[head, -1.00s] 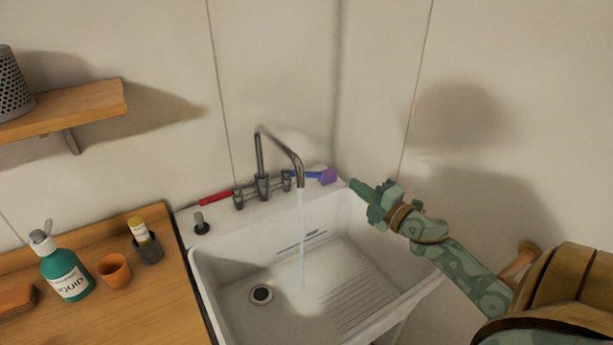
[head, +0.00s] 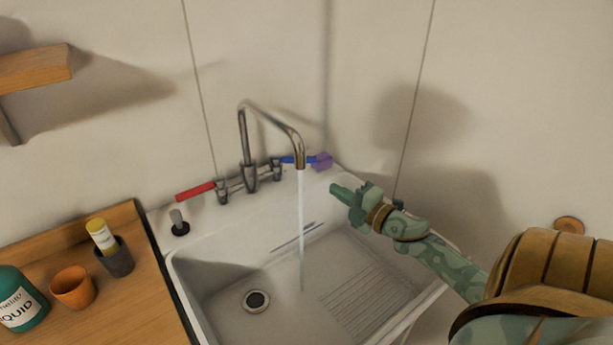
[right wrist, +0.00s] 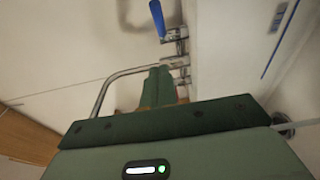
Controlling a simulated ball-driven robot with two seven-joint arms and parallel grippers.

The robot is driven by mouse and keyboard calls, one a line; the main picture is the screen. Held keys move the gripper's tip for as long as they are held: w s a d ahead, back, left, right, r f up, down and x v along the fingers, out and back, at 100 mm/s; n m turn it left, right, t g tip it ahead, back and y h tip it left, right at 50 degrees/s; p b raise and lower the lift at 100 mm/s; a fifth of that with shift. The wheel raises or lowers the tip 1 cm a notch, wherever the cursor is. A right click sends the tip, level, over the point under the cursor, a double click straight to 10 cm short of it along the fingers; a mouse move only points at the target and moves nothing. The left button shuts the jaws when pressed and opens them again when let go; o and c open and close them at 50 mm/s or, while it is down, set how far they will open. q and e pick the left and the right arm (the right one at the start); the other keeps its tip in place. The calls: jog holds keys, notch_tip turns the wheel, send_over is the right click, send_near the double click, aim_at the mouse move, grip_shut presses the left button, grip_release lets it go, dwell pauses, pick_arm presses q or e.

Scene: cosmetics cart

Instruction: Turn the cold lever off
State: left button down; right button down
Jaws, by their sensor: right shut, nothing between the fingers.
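The cold lever is the blue lever (head: 292,160) on the right side of the faucet (head: 247,150) in the head view. It points right, with a purple block (head: 322,161) at its outer end. The blue lever also shows at the top of the right wrist view (right wrist: 157,18). Water (head: 301,235) runs from the spout into the sink. My right gripper (head: 340,190) is shut and empty, to the right of and nearer than the blue lever, apart from it in the picture. Its closed fingers show in the right wrist view (right wrist: 158,88). My left gripper is out of view.
A red lever (head: 195,192) sits on the faucet's left side. The white sink (head: 190,290) fits close to the walls at the corner. A wooden counter (head: 115,300) at left holds an orange cup (head: 73,287), a dark holder (head: 116,262) and a teal bottle (head: 18,305).

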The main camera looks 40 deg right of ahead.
jog(key=b, duration=0.2)
send_near(293, 160)
jog(key=w+a, duration=0.2)
jog(key=w+d, duration=0.1)
jog(key=w+d+b, duration=0.1)
jog(key=d, duration=0.1)
jog(key=shift+w+f, duration=0.3)
